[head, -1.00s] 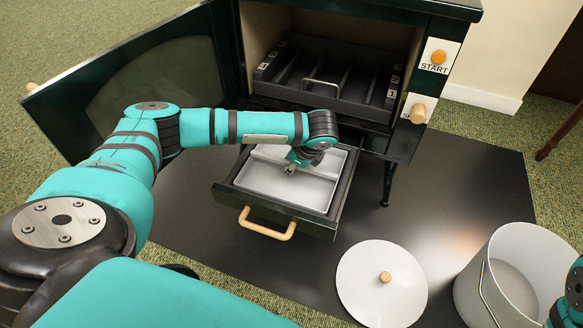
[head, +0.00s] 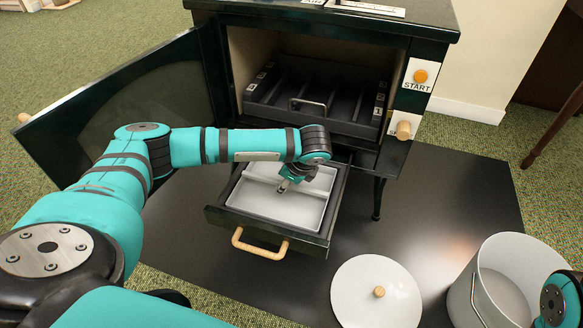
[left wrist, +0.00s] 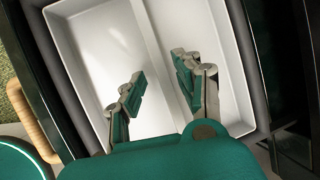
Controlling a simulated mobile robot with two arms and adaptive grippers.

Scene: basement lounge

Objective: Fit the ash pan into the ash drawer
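The ash pan (head: 301,212) is a white tray with a low divider. It lies inside the pulled-out dark ash drawer (head: 309,245), roughly level, with its rim within the drawer walls. My left gripper (head: 283,187) is over the pan, pointing down. In the left wrist view the gripper (left wrist: 159,73) is open, with a finger on each side of the pan's divider (left wrist: 150,45) and gaps between; I cannot tell how high the tips are. The drawer's wooden handle (head: 259,249) faces front. Part of my right arm shows at the lower right; its gripper is out of view.
The stove's door (head: 130,110) stands open at left. A black grate tray (head: 320,98) sits in the firebox above the drawer. A white lid (head: 376,300) and a white bucket (head: 500,270) stand on the dark floor plate at right. A START button (head: 420,76) is on the stove.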

